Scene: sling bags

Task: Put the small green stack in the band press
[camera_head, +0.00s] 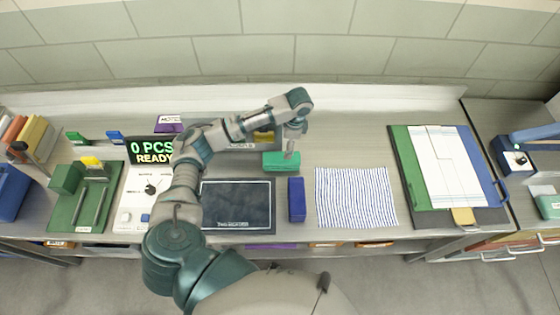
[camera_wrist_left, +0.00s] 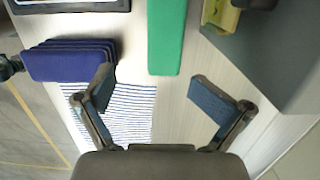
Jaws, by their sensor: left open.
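The small green stack (camera_head: 273,163) lies flat on the worktop, behind the dark mat. My left gripper (camera_head: 290,154) is over its right part in the head view, pointing down. In the left wrist view the green stack (camera_wrist_left: 165,38) lies ahead of the open left gripper (camera_wrist_left: 156,90), with nothing between the fingers. Any contact with the stack cannot be told. A green fixture (camera_head: 85,205) with metal bars and a green block stands at the far left; I cannot tell whether it is the band press. My right gripper is not in view.
A dark blue stack (camera_head: 297,200) stands beside the dark mat (camera_head: 238,205). A striped cloth (camera_head: 355,197) lies to its right. A display (camera_head: 152,150) reads "0 PCS READY". A grey box with a yellow part (camera_wrist_left: 220,14) stands close by the green stack.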

